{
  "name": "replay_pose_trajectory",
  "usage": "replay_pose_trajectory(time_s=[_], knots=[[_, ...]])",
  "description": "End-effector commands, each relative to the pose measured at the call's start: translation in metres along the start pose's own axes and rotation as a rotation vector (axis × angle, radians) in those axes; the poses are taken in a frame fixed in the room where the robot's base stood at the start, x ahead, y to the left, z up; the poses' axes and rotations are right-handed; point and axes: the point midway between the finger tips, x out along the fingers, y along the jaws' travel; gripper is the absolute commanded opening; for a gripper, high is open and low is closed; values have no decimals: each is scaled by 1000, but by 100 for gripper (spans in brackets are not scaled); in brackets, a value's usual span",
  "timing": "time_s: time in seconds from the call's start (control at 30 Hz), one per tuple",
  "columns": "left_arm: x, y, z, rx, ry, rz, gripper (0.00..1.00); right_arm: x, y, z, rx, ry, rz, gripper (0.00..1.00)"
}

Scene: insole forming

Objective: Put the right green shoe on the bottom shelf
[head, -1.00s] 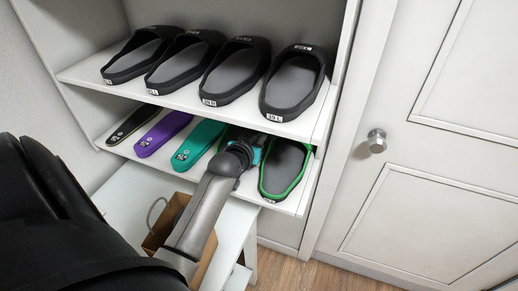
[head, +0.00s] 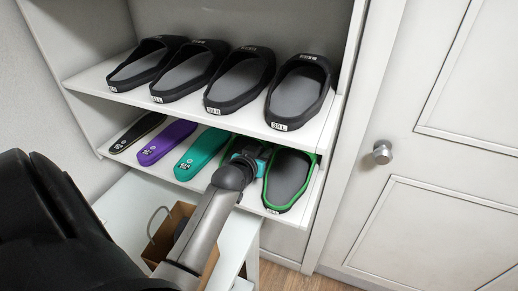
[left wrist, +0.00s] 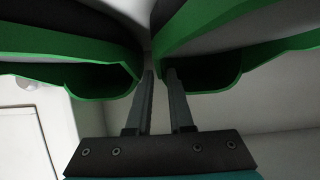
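Two green-rimmed black shoes stand side by side on the bottom shelf (head: 176,178). The one on the right (head: 288,175) shows clearly. The other, the right green shoe (head: 228,150), is mostly hidden behind my left gripper (head: 256,160). In the left wrist view both shoes show close up, the right green shoe (left wrist: 250,25) on the right and its mate (left wrist: 70,45) on the left. There my left gripper (left wrist: 160,75) has its fingers a narrow gap apart, one either side of the right green shoe's edge. It looks shut on that edge. My right gripper does not show.
Several black shoes (head: 235,85) stand on the upper shelf (head: 335,112), close above my gripper. Flat black, purple (head: 167,142) and teal (head: 202,153) pieces lie on the bottom shelf. A brown box (head: 175,215) stands below. A white door with a knob (head: 382,152) is at right.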

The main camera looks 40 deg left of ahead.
Motion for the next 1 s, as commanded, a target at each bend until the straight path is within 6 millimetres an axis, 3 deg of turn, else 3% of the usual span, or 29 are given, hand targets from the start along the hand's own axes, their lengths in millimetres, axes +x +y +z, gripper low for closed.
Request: replay_pose_trajectory(time_s=[0.17,0.7,1.0], knots=[[-16,0,-1,-1,0,0,20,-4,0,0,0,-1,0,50],[-104,0,-1,-1,0,0,20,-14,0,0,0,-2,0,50],[-120,0,-1,-1,0,0,20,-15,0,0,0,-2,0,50]])
